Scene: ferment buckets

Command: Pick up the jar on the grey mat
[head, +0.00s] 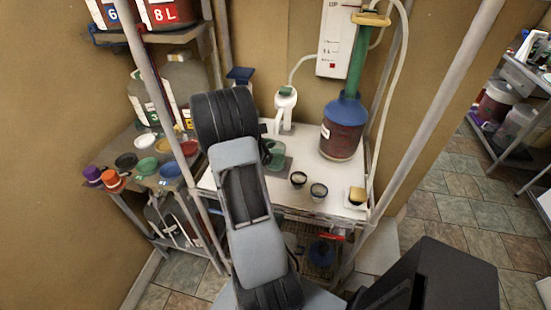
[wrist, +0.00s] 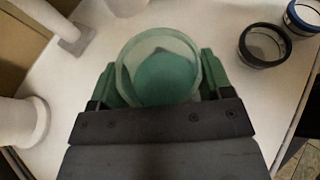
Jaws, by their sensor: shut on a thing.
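The jar (wrist: 160,65) is a round, open-topped glass with a green tint, seen from above in the wrist view. My gripper (wrist: 158,82) has its green fingers shut on both sides of the jar. In the head view, the jar and fingers are a small green shape (head: 275,150) just right of my arm, mostly hidden by it. The grey mat (head: 286,166) shows partly beside them on the white table. I cannot tell whether the jar touches the mat.
A shelf post (head: 160,90) rises left of my arm, near several coloured bowls (head: 147,166).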

